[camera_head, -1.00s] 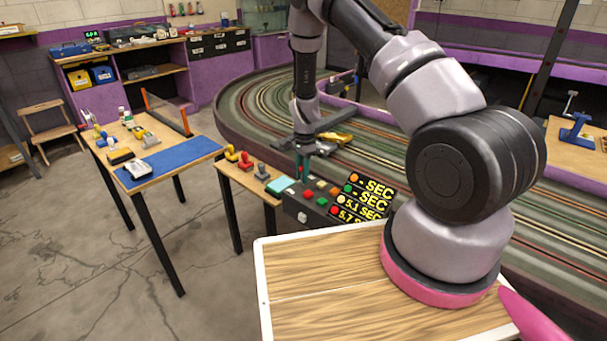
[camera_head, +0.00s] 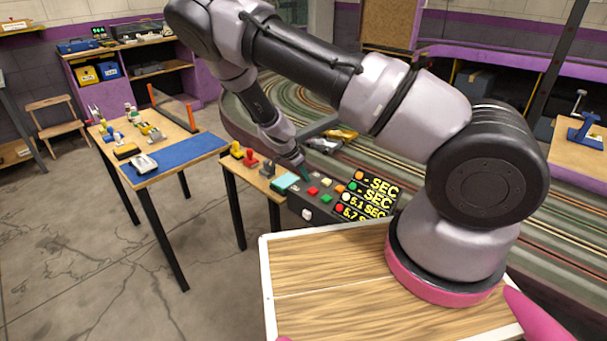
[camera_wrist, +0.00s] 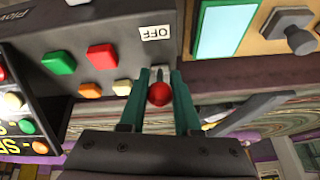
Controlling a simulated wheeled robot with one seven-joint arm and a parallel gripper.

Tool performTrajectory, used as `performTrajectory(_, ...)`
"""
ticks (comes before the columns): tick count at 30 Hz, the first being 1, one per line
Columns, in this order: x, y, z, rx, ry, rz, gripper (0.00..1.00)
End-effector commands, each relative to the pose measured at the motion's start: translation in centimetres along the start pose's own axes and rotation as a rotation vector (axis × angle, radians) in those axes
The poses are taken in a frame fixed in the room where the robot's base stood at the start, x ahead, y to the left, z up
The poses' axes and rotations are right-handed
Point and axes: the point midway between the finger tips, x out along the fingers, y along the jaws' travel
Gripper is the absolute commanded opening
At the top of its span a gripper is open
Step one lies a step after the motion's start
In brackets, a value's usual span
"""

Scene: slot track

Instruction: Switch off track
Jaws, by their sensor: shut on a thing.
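The dark control box (camera_head: 322,198) stands at the end of the small table in the head view. In the wrist view its panel (camera_wrist: 100,30) carries a white OFF label (camera_wrist: 156,32) and a lever with a red ball knob (camera_wrist: 159,94). My gripper (camera_wrist: 160,92) has its two green fingers on either side of the lever and is shut on it, close to the OFF label. In the head view my gripper (camera_head: 304,173) reaches down at a tilt to the far side of the box; the knob is hidden there.
Coloured buttons, such as a red one (camera_wrist: 103,57), sit beside the lever. A lap-time display (camera_head: 365,196) stands at the box's right. The slot track (camera_head: 440,170) runs behind.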

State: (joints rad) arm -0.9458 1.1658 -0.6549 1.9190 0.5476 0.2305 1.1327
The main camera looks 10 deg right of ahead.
Motion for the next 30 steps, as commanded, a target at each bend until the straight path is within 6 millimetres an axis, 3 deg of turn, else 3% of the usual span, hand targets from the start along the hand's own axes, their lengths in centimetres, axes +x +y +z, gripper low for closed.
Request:
performTrajectory(12,0.0,-0.1,0.1,-0.001,0.006,-0.003,0.00)
performTrajectory(13,0.0,-0.1,0.1,-0.001,0.006,-0.003,0.35)
performTrajectory(15,0.0,-0.1,0.1,-0.001,0.006,-0.003,0.60)
performTrajectory(25,-0.1,0.0,0.1,-0.001,0.006,-0.001,0.60)
performTrajectory(30,-1.9,-0.1,0.1,-0.002,0.006,-0.004,0.60)
